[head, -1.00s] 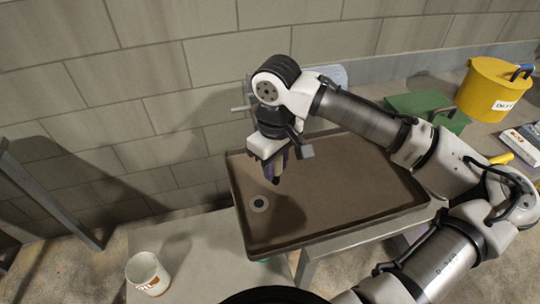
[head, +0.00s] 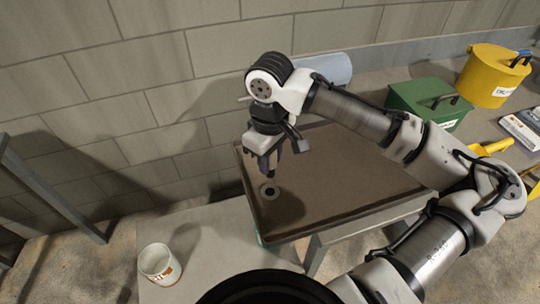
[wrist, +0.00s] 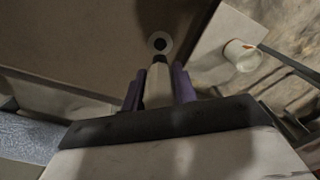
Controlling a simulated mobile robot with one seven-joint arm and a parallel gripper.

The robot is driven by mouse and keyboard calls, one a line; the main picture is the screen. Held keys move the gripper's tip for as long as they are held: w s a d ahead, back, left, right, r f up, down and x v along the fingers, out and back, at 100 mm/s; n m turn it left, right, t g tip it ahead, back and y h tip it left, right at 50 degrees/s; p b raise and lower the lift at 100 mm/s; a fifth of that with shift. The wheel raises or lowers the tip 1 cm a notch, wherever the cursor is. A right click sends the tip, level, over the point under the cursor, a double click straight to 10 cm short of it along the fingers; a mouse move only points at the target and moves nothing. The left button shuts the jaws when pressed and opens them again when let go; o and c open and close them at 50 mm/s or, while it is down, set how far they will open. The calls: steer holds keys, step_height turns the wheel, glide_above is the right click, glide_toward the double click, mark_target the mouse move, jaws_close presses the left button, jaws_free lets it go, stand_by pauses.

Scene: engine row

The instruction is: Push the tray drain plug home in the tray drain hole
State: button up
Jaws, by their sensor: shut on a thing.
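The tray drain hole (head: 270,191) is a dark round opening with a pale ring in the brown tray (head: 340,178), near its left edge. The hole also shows in the wrist view (wrist: 159,43), just beyond the fingertips. My gripper (head: 271,170) points down, above and slightly behind the hole. In the wrist view its two purple fingers (wrist: 157,88) are shut on a pale, tapered piece, which I take to be the tray drain plug (wrist: 158,82). The piece appears apart from the hole. In the head view the fingers mostly hide it.
A green box (head: 425,103), a yellow bin (head: 492,80) and a book (head: 522,128) are at the right. The tray's floor is otherwise clear.

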mark_target(270, 174)
steer(key=shift+f+b, duration=1.95)
steer(key=shift+f, duration=0.95)
steer(key=shift+p, duration=0.5)
steer(key=shift+f+b, duration=1.35)
steer(key=shift+f, duration=0.65)
steer(key=o, duration=1.1)
steer(key=shift+r, duration=0.1)
step_height(270, 174, up, 14)
steer(key=shift+f, duration=0.2)
